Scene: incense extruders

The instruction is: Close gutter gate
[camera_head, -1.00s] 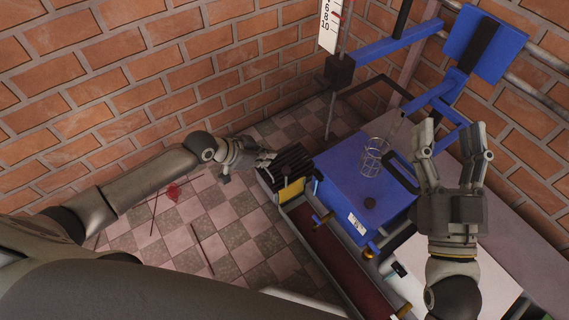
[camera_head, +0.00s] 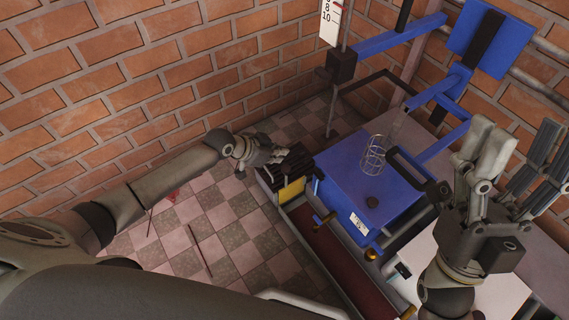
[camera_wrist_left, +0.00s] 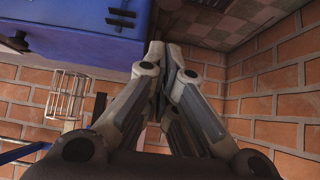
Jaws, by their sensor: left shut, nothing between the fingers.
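A long trough with a dark red bed (camera_head: 325,245) runs along the near side of the blue machine (camera_head: 370,180). At its far end sit a yellow plate (camera_head: 291,190) and a black ribbed block (camera_head: 284,170); I cannot tell for certain which part is the gutter gate. My left gripper (camera_head: 277,156) is shut and empty, at the far edge of the ribbed block; I cannot tell whether it touches. In the left wrist view its fingertips (camera_wrist_left: 165,50) meet beside the blue housing. My right gripper (camera_head: 520,145) is open and empty, raised at the right.
A brick wall (camera_head: 180,70) stands behind my left arm. The checkered floor (camera_head: 230,215) left of the trough is mostly clear, with thin rods on it.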

